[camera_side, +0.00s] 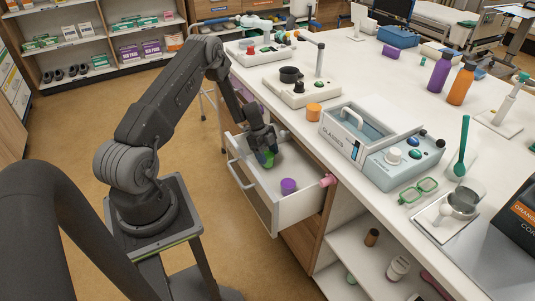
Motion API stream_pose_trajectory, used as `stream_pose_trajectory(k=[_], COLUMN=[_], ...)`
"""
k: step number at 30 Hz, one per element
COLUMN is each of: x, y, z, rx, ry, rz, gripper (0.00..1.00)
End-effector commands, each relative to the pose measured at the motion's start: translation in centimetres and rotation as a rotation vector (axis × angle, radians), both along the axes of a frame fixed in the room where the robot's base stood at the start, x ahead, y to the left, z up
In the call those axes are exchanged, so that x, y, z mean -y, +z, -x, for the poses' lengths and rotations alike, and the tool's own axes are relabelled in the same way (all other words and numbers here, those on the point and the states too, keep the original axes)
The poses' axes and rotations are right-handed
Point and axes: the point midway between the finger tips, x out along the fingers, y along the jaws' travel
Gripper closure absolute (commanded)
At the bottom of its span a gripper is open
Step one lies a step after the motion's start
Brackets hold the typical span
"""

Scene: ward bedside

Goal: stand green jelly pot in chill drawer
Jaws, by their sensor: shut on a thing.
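The green jelly pot (266,159) is held low in my gripper (265,150), inside or just over the open drawer (278,204). The fingers hide part of the pot, and I cannot tell whether it touches the drawer floor. The drawer is white, pulled out from under the counter, with a handle on its front. A purple pot (288,186) stands in the drawer, nearer the camera than my gripper. A pink item (327,180) is at the drawer's right side.
An orange pot (313,111) stands on the white counter (356,88) above the drawer. A glasses-cleaning unit (372,143) and a device with a dark cup (299,85) stand near the counter's edge. Bare drawer floor shows around the purple pot.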

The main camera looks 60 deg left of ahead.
Motion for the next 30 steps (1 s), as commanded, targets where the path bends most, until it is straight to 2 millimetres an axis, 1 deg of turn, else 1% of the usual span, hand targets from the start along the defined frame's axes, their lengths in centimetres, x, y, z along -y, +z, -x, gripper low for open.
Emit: stream_pose_trajectory(k=[3, 4, 13, 18, 20, 21, 26, 30], x=[-0.01, -0.01, -0.01, 0.01, 0.01, 0.01, 0.00, -0.02], y=[0.01, 0.01, 0.01, -0.01, -0.01, -0.01, 0.00, 0.47], z=[-0.02, -0.02, -0.01, 0.01, 0.01, 0.01, 0.01, -0.02], rx=[0.000, 0.000, 0.000, 0.000, 0.000, 0.000, 0.000, 0.001], ry=[0.000, 0.000, 0.000, 0.000, 0.000, 0.000, 0.000, -0.001], rz=[0.000, 0.000, 0.000, 0.000, 0.000, 0.000, 0.000, -0.001], gripper=[0.63, 0.37, 0.08, 0.07, 0.01, 0.00, 0.00, 0.00])
